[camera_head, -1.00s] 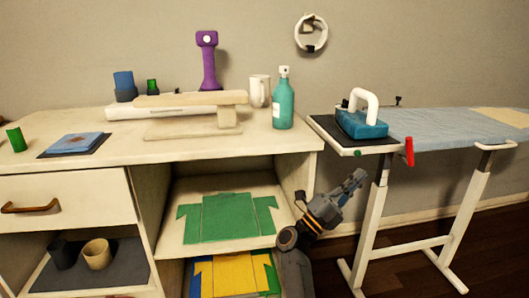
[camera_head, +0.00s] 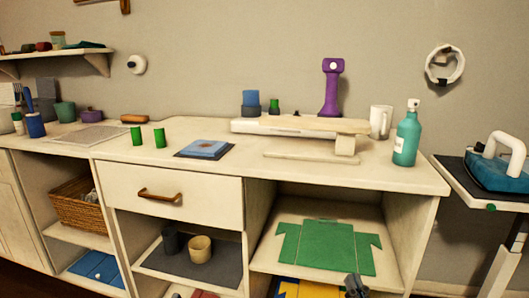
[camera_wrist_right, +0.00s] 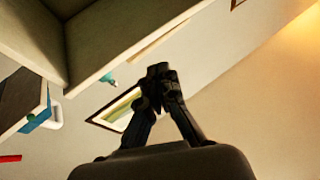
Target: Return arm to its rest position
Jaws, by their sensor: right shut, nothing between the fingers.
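My right gripper (camera_head: 356,284) shows only its tip at the bottom edge of the head view, in front of the open shelf with the green shirt (camera_head: 325,246). In the right wrist view the same gripper (camera_wrist_right: 160,72) has its fingertips together with nothing between them. It points up past the underside of a pale board (camera_wrist_right: 110,40), apart from it. My left gripper is in neither view.
The counter (camera_head: 380,178) carries a teal spray bottle (camera_head: 407,135), a mug (camera_head: 381,122) and a purple device (camera_head: 331,90). An iron (camera_head: 497,165) stands at the right. A wicker basket (camera_head: 78,207) sits on a left shelf.

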